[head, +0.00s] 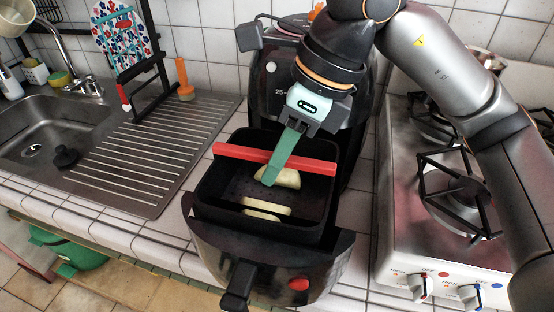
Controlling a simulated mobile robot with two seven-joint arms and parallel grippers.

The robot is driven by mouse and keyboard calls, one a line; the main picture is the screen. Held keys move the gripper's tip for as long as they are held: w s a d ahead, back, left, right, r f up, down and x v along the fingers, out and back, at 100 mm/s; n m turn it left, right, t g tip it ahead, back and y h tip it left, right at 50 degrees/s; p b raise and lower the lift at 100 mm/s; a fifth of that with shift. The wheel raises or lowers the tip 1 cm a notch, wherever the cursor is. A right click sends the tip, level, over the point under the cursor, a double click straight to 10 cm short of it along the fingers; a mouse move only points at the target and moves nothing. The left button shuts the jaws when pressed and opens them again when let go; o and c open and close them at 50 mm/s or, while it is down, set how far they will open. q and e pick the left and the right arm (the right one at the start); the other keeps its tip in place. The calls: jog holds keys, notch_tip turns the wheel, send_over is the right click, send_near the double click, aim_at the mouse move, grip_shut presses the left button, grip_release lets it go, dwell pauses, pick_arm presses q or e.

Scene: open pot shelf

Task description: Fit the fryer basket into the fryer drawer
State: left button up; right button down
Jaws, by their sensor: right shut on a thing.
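The fryer basket (262,222) is a dark open box with a red bar (235,153) across its top. It holds a few pale food pieces (262,206). The basket is over or partly inside the black fryer drawer (205,237), with its rim standing above the drawer front. I cannot tell whether its base touches the drawer floor. My right gripper (272,176), with green fingers, comes down from above and is shut on the red bar near its middle. The fingers hide part of the bar and a food piece. My left gripper is not in view.
The fryer body (277,82) stands behind the drawer. A drawer handle (239,287) and red button (298,284) are at the front. A white stove (400,225) with burners is close on the right. A sink with a ribbed drainboard (150,150) is at left.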

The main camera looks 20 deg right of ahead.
notch_tip(320, 180, up, 2)
jog(key=shift+p, duration=0.55)
jog(key=shift+r+p, duration=0.7)
jog(key=shift+r, duration=0.25)
jog(key=shift+r+p, duration=0.9)
jog(key=shift+r, duration=0.35)
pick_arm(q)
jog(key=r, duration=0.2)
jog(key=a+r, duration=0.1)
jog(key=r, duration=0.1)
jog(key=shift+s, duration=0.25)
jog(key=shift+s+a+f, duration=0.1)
